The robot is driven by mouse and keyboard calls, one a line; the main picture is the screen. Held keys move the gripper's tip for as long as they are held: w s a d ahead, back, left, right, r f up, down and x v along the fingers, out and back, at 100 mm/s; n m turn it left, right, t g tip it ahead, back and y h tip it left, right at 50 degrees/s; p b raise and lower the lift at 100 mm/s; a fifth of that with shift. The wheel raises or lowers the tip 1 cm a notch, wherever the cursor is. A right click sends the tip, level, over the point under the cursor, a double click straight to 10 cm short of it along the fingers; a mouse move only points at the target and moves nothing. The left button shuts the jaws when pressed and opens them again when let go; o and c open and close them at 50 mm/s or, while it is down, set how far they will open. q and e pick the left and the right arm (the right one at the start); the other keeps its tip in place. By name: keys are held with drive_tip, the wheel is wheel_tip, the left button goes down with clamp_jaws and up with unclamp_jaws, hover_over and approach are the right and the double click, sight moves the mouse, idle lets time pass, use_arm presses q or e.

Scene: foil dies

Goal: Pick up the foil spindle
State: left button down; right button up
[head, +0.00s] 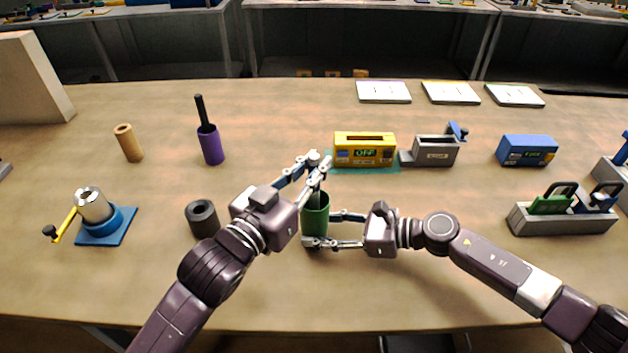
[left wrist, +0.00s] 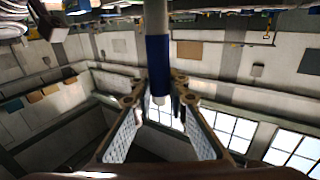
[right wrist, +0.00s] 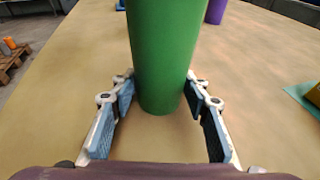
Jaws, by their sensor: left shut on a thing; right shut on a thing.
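A slim grey rod with a dark blue band (left wrist: 157,62), which looks like the foil spindle, stands between the fingers of my left gripper (head: 317,168) in the left wrist view. The gripper is shut on it. In the head view the fingers mostly hide the rod. A green cylinder (head: 315,216) stands just below my left gripper. My right gripper (head: 320,229) is shut on it from the right, low on its side. The cylinder also fills the middle of the right wrist view (right wrist: 165,50). Whether the rod touches the cylinder I cannot tell.
A yellow box (head: 364,161) and a grey device (head: 434,152) stand behind the grippers. A purple cup with a black rod (head: 211,147), a dark ring (head: 202,219) and a cranked blue stand (head: 104,227) are at left. A grey caddy (head: 562,220) is at right. The front table is clear.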

use_arm(q)
wheel_tip(320, 180, up, 14)
drive_tip(key=shift+r, duration=0.15)
use_arm(e)
drive_tip(key=o, duration=0.9)
drive_tip(key=shift+o, duration=0.2)
